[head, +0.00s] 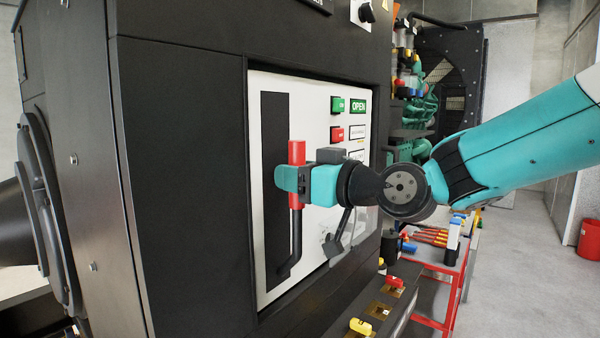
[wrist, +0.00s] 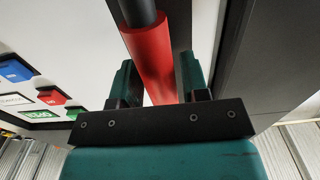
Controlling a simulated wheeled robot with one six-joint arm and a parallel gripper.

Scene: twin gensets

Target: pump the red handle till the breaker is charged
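The red handle (head: 297,152) is the grip of a black lever on the breaker's white front panel (head: 310,90). The lever slants down to its foot near the bottom of a dark vertical slot. The grip stands near mid-height of the slot. My gripper (head: 293,178) reaches in from the right, its fingers on either side of the red grip. In the wrist view the red handle (wrist: 150,62) runs between both fingers (wrist: 163,85), with no clear gap. A green window (head: 358,105) reads OPEN.
Green (head: 338,104) and red (head: 337,134) push buttons sit right of the slot. A dark keyed lever (head: 338,240) hangs below my wrist. A red cart (head: 440,285) with tools stands behind at the right. Open floor lies beyond it.

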